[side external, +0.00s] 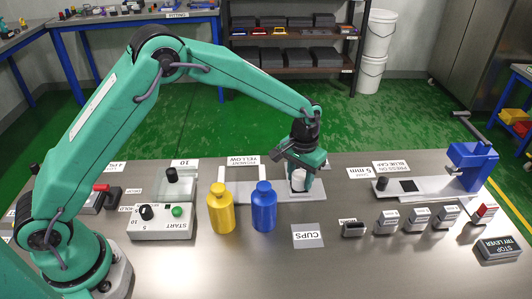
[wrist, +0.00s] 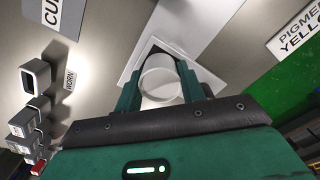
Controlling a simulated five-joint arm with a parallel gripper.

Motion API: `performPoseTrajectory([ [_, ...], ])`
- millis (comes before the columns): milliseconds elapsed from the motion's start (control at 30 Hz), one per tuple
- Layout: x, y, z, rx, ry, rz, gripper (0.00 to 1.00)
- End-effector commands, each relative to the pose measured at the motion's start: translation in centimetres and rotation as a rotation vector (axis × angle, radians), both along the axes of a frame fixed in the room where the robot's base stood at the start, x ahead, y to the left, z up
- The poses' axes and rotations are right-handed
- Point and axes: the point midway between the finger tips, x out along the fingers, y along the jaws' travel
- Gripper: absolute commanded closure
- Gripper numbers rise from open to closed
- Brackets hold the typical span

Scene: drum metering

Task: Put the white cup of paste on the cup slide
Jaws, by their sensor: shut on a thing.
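The white cup (side external: 299,180) is between the fingers of my gripper (side external: 301,186), which is shut on it. In the wrist view the cup (wrist: 158,78) is a pale round rim between the two green fingers (wrist: 159,88); its contents are not clear. Under it lies a light plate (side external: 315,195), which looks like the cup slide; in the wrist view the plate (wrist: 133,66) has a dark-edged square part and a pale strip running to the upper right. I cannot tell whether the cup touches the plate.
A yellow bottle (side external: 221,212) and a blue bottle (side external: 263,210) stand left of my gripper. The CUPS card (side external: 307,236) lies in front. A blue press (side external: 470,165) stands at right, with several small grey blocks (side external: 387,220) nearer. A control box (side external: 162,221) is at left.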

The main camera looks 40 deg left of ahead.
Motion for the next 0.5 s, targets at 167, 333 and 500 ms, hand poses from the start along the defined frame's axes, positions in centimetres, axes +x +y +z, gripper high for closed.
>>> performPoseTrajectory([
  [167,0.0,0.0,0.03,0.0,0.0,0.0,0.83],
  [333,-0.02,0.0,-0.25,0.0,0.001,0.0,0.83],
  [500,-0.02,0.0,-0.38,0.0,0.001,0.0,0.43],
])
